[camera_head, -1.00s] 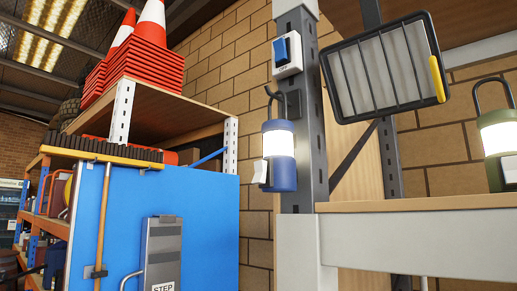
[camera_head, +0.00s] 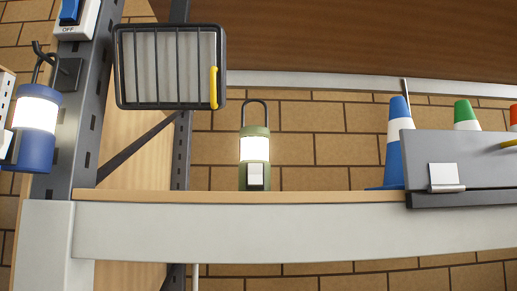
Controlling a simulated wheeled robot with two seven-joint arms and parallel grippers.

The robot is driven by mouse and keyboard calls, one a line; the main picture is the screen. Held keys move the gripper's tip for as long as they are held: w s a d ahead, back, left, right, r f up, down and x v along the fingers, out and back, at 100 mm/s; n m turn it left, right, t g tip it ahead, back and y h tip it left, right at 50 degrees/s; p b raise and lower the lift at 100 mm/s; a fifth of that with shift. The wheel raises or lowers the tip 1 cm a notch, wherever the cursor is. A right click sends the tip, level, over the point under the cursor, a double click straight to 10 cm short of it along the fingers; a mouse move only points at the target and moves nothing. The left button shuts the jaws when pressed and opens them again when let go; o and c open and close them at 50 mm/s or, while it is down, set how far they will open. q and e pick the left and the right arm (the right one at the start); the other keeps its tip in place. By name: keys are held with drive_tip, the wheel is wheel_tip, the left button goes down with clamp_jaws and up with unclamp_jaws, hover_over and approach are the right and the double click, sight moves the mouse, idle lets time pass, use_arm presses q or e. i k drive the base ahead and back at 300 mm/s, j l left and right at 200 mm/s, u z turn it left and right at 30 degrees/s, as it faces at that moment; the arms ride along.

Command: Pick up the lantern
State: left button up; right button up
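Two lanterns show in the head view. A green lantern (camera_head: 255,148) with a glowing white middle and a dark loop handle stands upright on the wooden shelf (camera_head: 320,196). A blue lantern (camera_head: 36,152) with a glowing white band hangs from a hook on the grey post at the left edge. Neither of my grippers is in view.
A caged lamp with a yellow handle (camera_head: 170,67) is fixed beside the grey post (camera_head: 84,110). A blue and white cone (camera_head: 397,140), a green-topped cone (camera_head: 466,114) and a grey box (camera_head: 465,160) are at the right of the shelf. A pale beam (camera_head: 300,232) runs along the shelf front.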

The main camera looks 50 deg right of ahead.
sight(254, 138)
drive_tip(key=z, duration=1.65)
drive_tip(key=k+l+z, duration=0.1)
drive_tip(key=l, duration=0.2)
drive_tip(key=k+l+z, duration=0.25)
drive_tip(key=l, duration=0.35)
drive_tip(key=k+l+z, duration=0.15)
drive_tip(key=l, duration=0.2)
